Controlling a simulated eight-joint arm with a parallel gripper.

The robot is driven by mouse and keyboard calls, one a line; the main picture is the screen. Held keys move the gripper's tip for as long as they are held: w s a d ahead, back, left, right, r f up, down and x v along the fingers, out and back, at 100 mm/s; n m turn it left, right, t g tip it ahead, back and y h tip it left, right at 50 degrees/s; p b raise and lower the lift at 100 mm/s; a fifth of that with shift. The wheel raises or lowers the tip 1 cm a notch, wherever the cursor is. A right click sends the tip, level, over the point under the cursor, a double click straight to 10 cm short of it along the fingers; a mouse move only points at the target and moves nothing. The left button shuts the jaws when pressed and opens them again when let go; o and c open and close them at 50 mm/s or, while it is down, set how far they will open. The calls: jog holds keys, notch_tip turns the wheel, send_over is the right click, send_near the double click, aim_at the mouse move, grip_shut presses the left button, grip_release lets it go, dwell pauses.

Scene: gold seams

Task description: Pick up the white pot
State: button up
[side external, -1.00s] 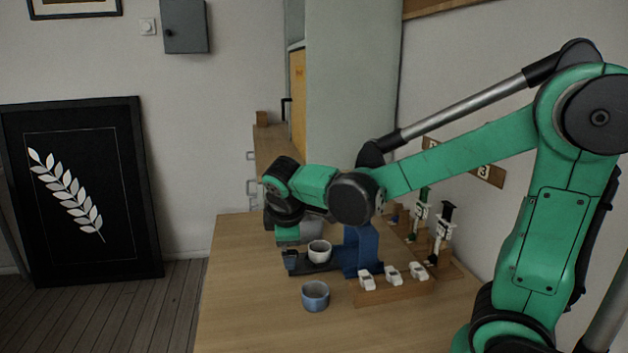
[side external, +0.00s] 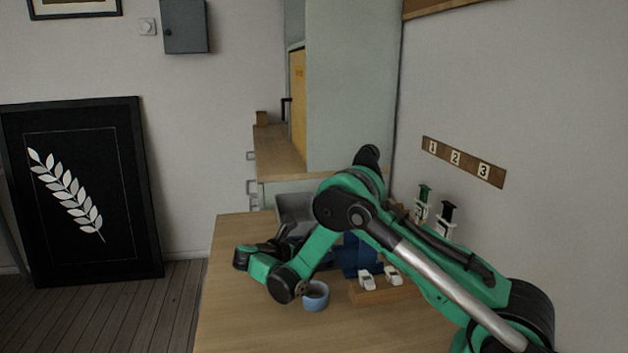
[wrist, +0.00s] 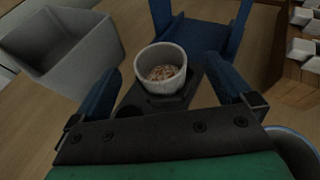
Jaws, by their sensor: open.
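The white pot (wrist: 160,84) shows in the wrist view, upright on a dark stand (wrist: 186,98), with brownish speckled contents inside. My gripper (wrist: 163,66) is open, with one blue finger to the left of the pot and the other to its right. The pot appears between the fingers and just beyond them; I see no contact, and the exact gap is hard to tell. In the side external view my arm hides the pot.
A grey bin (wrist: 75,50) stands left of the pot, and a blue frame (wrist: 203,36) behind it. A blue-grey cup (side external: 316,298) is close to my arm. Small white cars (side external: 367,281) sit on a wooden block (side external: 385,295) at the right. The table's front left is clear.

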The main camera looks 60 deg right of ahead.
jog(key=shift+x, duration=1.65)
jog(key=c, duration=1.4)
jog(key=shift+r, duration=0.1)
